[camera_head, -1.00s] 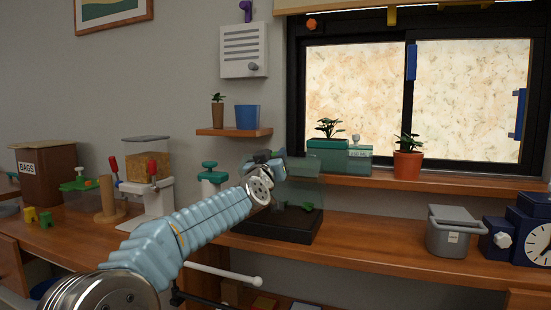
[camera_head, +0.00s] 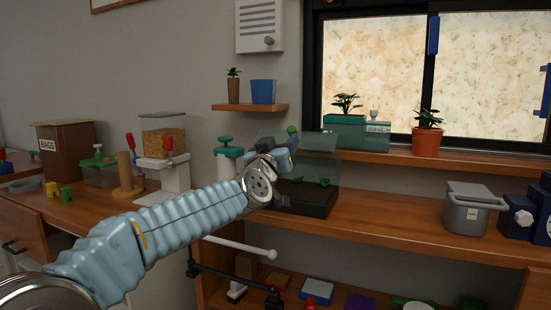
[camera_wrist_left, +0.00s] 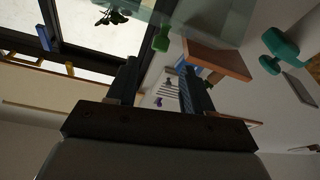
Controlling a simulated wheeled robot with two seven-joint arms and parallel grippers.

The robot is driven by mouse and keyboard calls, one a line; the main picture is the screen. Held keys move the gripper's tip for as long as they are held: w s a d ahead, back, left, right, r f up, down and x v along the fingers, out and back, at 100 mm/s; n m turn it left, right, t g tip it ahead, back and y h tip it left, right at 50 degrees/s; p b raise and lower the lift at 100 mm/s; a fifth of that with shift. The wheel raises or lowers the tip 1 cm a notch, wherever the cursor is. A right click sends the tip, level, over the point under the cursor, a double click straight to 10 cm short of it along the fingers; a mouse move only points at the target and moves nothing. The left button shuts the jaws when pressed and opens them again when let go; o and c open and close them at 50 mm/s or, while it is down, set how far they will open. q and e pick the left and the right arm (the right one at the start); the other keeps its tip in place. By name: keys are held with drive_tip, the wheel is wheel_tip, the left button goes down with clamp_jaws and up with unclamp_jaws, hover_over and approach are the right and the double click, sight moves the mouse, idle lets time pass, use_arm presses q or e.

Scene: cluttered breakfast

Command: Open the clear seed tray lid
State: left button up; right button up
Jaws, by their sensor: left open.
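The seed tray has a black base (camera_head: 305,200) on the wooden bench, with small green seedlings (camera_head: 323,182) in it. Its clear lid (camera_head: 318,150) stands over the base; I cannot tell whether it is tilted. A green knob (camera_head: 291,130) shows at the lid's top. My left gripper (camera_head: 284,157) is at the lid's left front side and hides part of it. In the left wrist view, the gripper (camera_wrist_left: 160,85) is open with nothing between its fingers. The green knob (camera_wrist_left: 161,39) lies beyond the fingertips, beside the clear panel (camera_wrist_left: 215,18). My right gripper is out of view.
A green-topped white dispenser (camera_head: 228,160) stands left of the tray. The window sill behind holds a teal planter (camera_head: 345,134) and a potted plant (camera_head: 427,135). A small shelf (camera_head: 249,107) hangs above.

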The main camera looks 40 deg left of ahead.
use_arm(q)
drive_tip(key=v, duration=0.5)
idle(0.4)
